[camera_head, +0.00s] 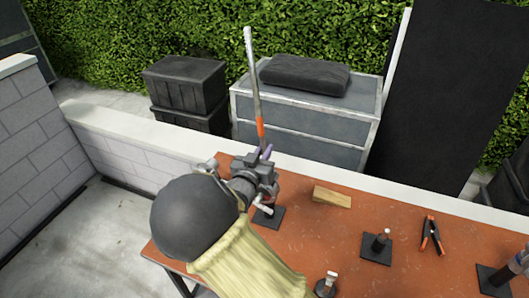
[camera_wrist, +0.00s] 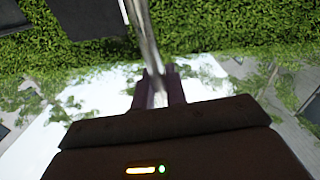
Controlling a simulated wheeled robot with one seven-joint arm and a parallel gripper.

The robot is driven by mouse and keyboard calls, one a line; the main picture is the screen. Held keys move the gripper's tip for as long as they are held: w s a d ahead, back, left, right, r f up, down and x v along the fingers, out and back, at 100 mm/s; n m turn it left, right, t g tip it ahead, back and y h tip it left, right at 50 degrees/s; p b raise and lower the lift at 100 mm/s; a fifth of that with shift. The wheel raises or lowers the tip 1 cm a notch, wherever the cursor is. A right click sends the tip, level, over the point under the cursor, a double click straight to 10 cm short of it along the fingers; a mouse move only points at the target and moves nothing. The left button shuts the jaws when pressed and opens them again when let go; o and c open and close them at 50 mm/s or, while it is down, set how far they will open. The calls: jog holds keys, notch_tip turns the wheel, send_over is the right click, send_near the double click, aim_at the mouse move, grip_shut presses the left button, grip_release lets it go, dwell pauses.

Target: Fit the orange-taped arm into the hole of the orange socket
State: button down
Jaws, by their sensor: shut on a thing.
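The orange-taped arm (camera_head: 255,95) is a long thin metal rod with an orange band in its lower part. It stands nearly upright, tipped slightly left at the top, above the table's back left. My gripper (camera_head: 265,160) is shut on it below the orange band. In the wrist view the rod (camera_wrist: 145,40) runs up from between my purple fingers (camera_wrist: 157,88). A pale metal end (camera_head: 263,208) shows just below my gripper, over a black base plate (camera_head: 270,218); I cannot tell whether they touch. I cannot make out an orange socket; my gripper and forearm hide part of that area.
The rust-red table (camera_head: 300,230) also bears a wooden block (camera_head: 332,197), a black base with a post (camera_head: 377,247), an orange-and-black clamp (camera_head: 432,236) and another stand (camera_head: 326,285). A low wall (camera_head: 130,140) and grey cabinet (camera_head: 300,125) stand behind.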

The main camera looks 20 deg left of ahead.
aim_at(260, 135)
jog(key=shift+a+r+p, duration=0.2)
jog(key=shift+r+p, duration=0.9)
jog(key=shift+r, duration=0.5)
jog(key=shift+a+r+p, duration=0.2)
jog(key=shift+r+p, duration=0.85)
jog(key=shift+r, duration=0.55)
